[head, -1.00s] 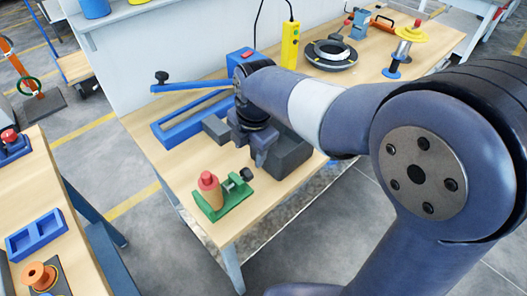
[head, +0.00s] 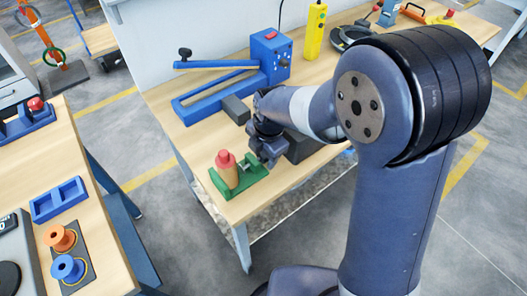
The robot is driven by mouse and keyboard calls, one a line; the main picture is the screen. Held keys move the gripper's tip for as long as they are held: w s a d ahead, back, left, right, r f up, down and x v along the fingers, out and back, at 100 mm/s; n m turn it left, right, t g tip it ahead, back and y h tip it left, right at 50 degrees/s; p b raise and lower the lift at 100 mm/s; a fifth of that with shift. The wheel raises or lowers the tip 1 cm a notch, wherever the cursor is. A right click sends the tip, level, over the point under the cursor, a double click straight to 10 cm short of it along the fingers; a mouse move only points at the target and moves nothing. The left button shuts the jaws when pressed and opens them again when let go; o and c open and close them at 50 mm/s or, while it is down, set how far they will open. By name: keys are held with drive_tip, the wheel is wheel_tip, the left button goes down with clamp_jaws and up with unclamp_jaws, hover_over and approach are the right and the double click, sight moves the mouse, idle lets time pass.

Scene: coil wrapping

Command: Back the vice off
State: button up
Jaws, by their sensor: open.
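The small green vice (head: 262,187) stands at the near end of the wooden bench. A tan cylinder with a red top (head: 227,169) stands upright in it. The metal screw (head: 245,166) shows to the right of the cylinder. My gripper (head: 267,161) is at the screw's right end, where the vice's black knob is hidden behind the fingers. The jaws are open. I cannot tell whether the fingers touch the knob or stand around it.
A second bench (head: 85,185) at left holds a blue tray (head: 60,200) and orange and blue spools.

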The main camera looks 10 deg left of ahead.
drive_tip(key=c, duration=1)
drive_tip(key=shift+o, duration=0.2)
drive_tip(key=shift+r+p, duration=0.2)
drive_tip(key=shift+p, duration=0.4)
drive_tip(key=shift+w+a+r+g+h+p, duration=0.15)
drive_tip(key=shift+g+h+p, duration=0.55)
drive_tip(key=shift+p, duration=0.35)
drive_tip(key=g+h+p, duration=0.1)
drive_tip(key=h+p, duration=0.1)
drive_tip(key=p, duration=0.1)
drive_tip(key=shift+w+a+f+g, duration=0.1)
drive_tip(key=shift+f+g, duration=0.2)
drive_tip(key=shift+g, duration=0.1)
drive_tip(key=o, duration=1)
drive_tip(key=shift+c, duration=0.2)
